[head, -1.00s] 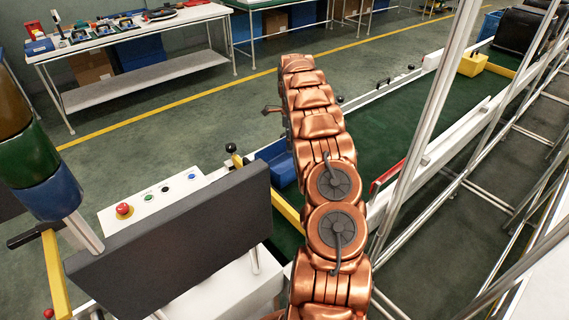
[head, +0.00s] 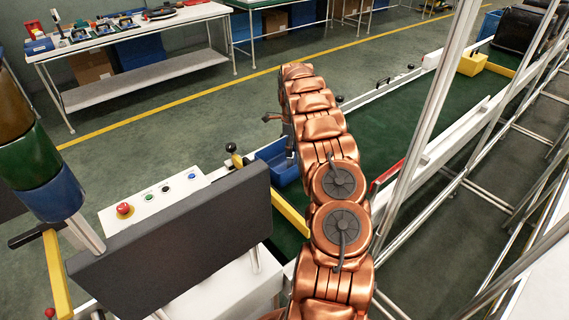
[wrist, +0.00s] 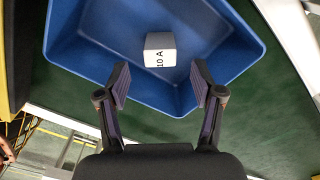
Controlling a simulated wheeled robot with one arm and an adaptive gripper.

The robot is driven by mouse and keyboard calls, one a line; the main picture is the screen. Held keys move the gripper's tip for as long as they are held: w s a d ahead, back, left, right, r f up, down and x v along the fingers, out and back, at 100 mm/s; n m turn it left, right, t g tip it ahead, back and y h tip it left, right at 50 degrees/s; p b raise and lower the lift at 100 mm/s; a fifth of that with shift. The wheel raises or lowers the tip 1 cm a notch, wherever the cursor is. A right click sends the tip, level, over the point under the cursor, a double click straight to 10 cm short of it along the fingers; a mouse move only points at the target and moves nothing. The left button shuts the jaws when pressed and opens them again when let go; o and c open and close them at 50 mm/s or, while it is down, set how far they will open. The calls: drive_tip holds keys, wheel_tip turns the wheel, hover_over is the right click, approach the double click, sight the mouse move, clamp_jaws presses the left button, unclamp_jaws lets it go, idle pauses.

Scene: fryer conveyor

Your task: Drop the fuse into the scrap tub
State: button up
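The fuse (wrist: 160,50), a small pale block marked "10 A", shows in the wrist view just beyond my fingertips, with the blue tub's floor behind it. I cannot tell whether it rests on the floor or is in the air. My gripper (wrist: 160,80) is open, with a gap between each finger and the fuse. It is over the near side of the blue tub (wrist: 235,58). In the head view the tub (head: 271,152) stands left of my arm, which hides part of it. The fuse is not visible there.
A grey panel (head: 180,235) and a button box (head: 155,200) stand left of the tub. A yellow bar (head: 292,214) runs near it. The green belt (head: 385,130) stretches beyond, with a yellow block (head: 472,63) at the far end. Metal posts rise at right.

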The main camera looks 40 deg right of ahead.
wheel_tip(320, 180, up, 12)
idle(0.8)
idle(0.4)
